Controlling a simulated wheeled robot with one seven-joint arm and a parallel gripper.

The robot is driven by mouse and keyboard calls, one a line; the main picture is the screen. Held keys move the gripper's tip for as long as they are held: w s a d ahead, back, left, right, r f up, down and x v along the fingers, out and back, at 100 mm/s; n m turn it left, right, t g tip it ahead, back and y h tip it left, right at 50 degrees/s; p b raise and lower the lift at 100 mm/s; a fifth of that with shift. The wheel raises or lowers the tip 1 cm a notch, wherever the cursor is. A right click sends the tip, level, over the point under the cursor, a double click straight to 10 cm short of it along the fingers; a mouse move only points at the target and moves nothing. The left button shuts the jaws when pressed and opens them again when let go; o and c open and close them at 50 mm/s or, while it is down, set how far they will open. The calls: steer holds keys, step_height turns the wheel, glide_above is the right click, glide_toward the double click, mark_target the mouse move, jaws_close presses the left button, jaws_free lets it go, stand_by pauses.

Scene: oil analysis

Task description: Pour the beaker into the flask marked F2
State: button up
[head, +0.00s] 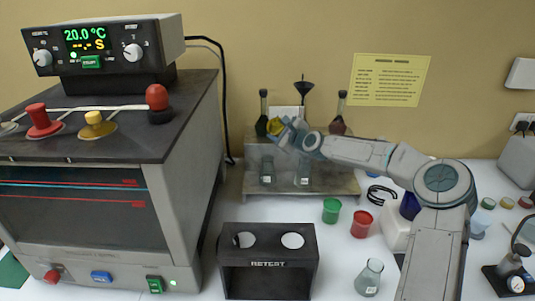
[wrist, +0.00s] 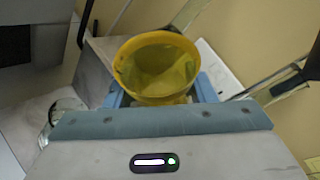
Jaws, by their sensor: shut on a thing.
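My gripper (head: 284,129) is shut on a yellow beaker (head: 275,126) at the back stand. In the wrist view the beaker (wrist: 158,68) sits between my blue fingers (wrist: 160,92), its mouth facing the camera; I cannot tell how much liquid is in it. A dark-filled flask (head: 262,122) stands close to the left of the beaker on the upper shelf. A flask with reddish liquid (head: 338,124) stands farther right. Two clear flasks (head: 267,172) (head: 304,173) are on the lower level. Another clear flask (head: 369,279) stands on the table front. No F2 mark is readable.
A black funnel (head: 303,90) stands upright on the stand (head: 342,183). A green cup (head: 331,211) and a red cup (head: 361,224) are on the table. A black two-hole holder (head: 268,276) is in front. A large grey machine (head: 195,150) fills the left.

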steer(key=shift+w+d+f+m+g+p, duration=0.4)
steer(key=shift+w+m+p, duration=0.15)
steer(key=shift+m, duration=0.25)
steer(key=p, duration=0.1)
steer(key=r+m+p, duration=0.1)
steer(key=shift+w+d+g+p, duration=0.15)
steer(key=shift+w+g+p, duration=0.15)
steer(key=shift+p, duration=0.05)
steer(key=p, duration=0.1)
steer(key=w+f+m+g+p, duration=0.1)
steer(key=shift+d+m+y+p, duration=0.25)
steer(key=shift+m+y+p, duration=0.05)
steer(key=shift+y, duration=0.1)
steer(key=r+p, duration=0.1)
steer(key=m+p, duration=0.1)
steer(key=p, duration=0.1)
steer(key=shift+w+d+r+g, duration=0.15)
steer(key=shift+w+r+g, duration=0.15)
steer(key=shift+r+g, duration=0.1)
steer(key=shift+m, duration=0.3)
